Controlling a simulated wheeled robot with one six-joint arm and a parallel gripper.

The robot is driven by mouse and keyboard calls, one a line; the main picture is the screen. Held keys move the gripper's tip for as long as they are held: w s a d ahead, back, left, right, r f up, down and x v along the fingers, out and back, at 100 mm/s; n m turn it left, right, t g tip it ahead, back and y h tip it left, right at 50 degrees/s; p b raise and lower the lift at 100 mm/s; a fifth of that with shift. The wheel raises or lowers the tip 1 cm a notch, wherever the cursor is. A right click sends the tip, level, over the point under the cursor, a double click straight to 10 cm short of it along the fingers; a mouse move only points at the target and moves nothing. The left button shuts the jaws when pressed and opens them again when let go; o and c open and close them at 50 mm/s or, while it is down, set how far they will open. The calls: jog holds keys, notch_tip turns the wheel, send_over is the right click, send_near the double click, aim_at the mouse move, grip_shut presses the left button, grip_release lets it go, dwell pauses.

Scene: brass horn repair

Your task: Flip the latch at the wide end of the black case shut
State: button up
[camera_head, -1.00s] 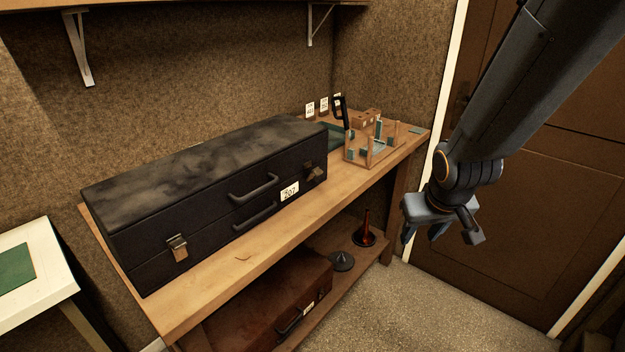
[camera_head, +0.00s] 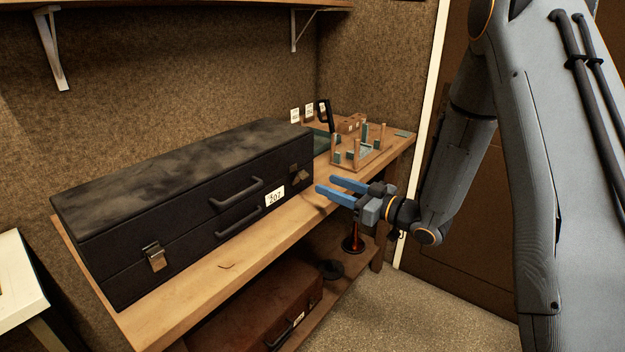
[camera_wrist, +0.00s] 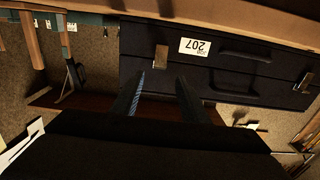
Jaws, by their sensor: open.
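The long black case (camera_head: 150,200) lies closed on the wooden bench, with two handles and two latches on its front. The left latch (camera_head: 155,258) looks flat against the front. The right latch (camera_head: 299,175), beside the white number label (camera_head: 274,197), seems to stick out at an angle. In the wrist view this latch (camera_wrist: 161,57) shows just beyond the fingertips, left of the label. I cannot clearly tell which end is wider. My gripper (camera_head: 325,185) is open and empty, its blue fingers pointing at the case's right end, apart from it.
A wooden rack with pegs (camera_head: 362,152) stands on the bench right of the case. A brown case (camera_head: 265,310) and a red-stemmed item (camera_head: 353,240) are on the lower shelf. A white table (camera_head: 20,285) is at left. The bench strip before the black case is mostly clear.

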aim_at(305, 174)
jog(key=p+x, duration=0.1)
jog(key=x, duration=0.6)
jog(key=shift+p, duration=0.4)
grip_shut()
jog(key=shift+r, duration=0.1)
